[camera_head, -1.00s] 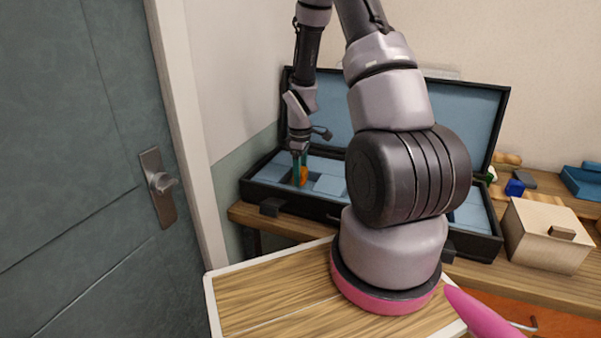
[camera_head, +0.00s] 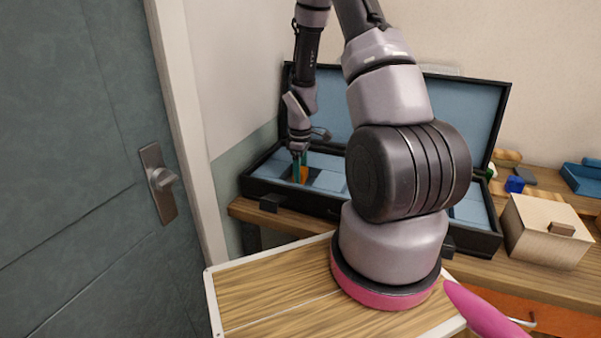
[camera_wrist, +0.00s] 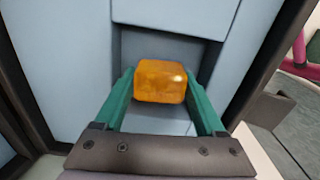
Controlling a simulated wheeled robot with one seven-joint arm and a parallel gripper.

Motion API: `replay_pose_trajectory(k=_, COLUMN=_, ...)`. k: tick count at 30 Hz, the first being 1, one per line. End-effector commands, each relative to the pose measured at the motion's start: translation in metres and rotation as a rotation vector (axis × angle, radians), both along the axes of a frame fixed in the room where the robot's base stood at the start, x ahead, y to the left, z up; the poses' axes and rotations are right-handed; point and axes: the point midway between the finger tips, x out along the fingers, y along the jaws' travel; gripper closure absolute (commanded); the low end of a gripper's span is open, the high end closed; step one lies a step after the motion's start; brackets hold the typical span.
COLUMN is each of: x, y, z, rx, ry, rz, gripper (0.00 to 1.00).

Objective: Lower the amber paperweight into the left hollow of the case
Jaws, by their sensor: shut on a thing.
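The amber paperweight (camera_wrist: 160,82) is an orange translucent block, held between the two green fingers of my gripper (camera_wrist: 161,90) in the wrist view. Behind it is a square hollow (camera_wrist: 180,48) in the pale blue lining. In the head view the paperweight (camera_head: 303,174) shows small between the fingertips of my gripper (camera_head: 299,170), low at the left part of the open black case (camera_head: 320,203). The case's lining is blue. Whether the paperweight touches the hollow's floor cannot be told. My arm hides the middle of the case.
The case's raised lid (camera_head: 460,105) stands behind. A wooden box (camera_head: 545,232) is right of the case on the wooden bench, with a blue block (camera_head: 514,185) and other small things behind it. A wall and a grey door (camera_head: 80,180) are at the left.

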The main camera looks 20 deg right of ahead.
Motion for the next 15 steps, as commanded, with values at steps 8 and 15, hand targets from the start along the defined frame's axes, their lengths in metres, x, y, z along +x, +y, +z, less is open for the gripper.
replay_pose_trajectory(k=8, x=0.0002, y=-0.0001, z=-0.0043, rx=0.000, ry=0.000, rz=0.000, gripper=1.00)
replay_pose_trajectory(k=15, x=0.0001, y=0.0000, z=-0.0077, rx=0.000, ry=0.000, rz=0.000, gripper=1.00)
